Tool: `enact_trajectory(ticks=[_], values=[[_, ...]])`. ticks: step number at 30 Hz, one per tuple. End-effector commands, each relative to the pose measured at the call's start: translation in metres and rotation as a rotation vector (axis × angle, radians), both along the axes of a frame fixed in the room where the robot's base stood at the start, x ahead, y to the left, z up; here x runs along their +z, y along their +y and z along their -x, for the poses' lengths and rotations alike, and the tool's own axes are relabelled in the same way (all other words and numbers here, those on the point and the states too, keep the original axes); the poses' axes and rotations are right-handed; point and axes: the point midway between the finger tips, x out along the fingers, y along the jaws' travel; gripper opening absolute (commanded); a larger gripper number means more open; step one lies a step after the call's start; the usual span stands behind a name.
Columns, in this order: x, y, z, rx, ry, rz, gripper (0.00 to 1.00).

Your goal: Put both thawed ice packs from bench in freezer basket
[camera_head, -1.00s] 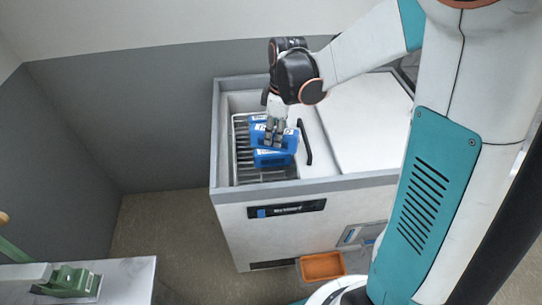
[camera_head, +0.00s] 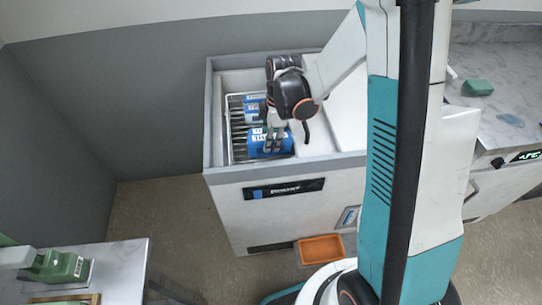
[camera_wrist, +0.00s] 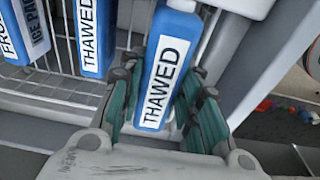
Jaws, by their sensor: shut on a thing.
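My gripper (camera_head: 273,138) reaches down into the open left part of the chest freezer (camera_head: 216,130). Its fingers are shut on a blue ice pack (camera_wrist: 166,70) whose white label reads THAWED; that pack also shows in the head view (camera_head: 262,147). The held pack is over or inside the wire freezer basket (camera_head: 229,125); I cannot tell whether it rests on the bottom. Another blue pack labelled THAWED (camera_wrist: 96,35) stands in the basket beside it. A further blue pack (camera_wrist: 30,30), its label partly cut off, stands at the wrist view's left edge.
A white freezer lid (camera_head: 345,125) covers the right part. An orange tray (camera_head: 320,249) is low in front of the freezer. A marble bench (camera_head: 120,270) with a green device (camera_head: 62,265) is at lower left. Another marble counter (camera_head: 490,115) is at right.

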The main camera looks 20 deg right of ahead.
Motion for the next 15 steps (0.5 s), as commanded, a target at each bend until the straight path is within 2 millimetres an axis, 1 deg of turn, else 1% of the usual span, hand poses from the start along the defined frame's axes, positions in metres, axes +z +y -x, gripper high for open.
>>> enact_trajectory(ticks=[1, 3, 11, 15], values=[[-0.012, 0.000, -0.001, 0.000, 0.000, 0.000, 0.00], [-0.021, 0.000, 0.000, 0.000, 0.000, 0.000, 0.00], [-0.037, 0.000, 0.000, 0.000, 0.000, 0.000, 0.00], [-0.058, 0.000, 0.000, -0.001, 0.000, 0.000, 0.00]])
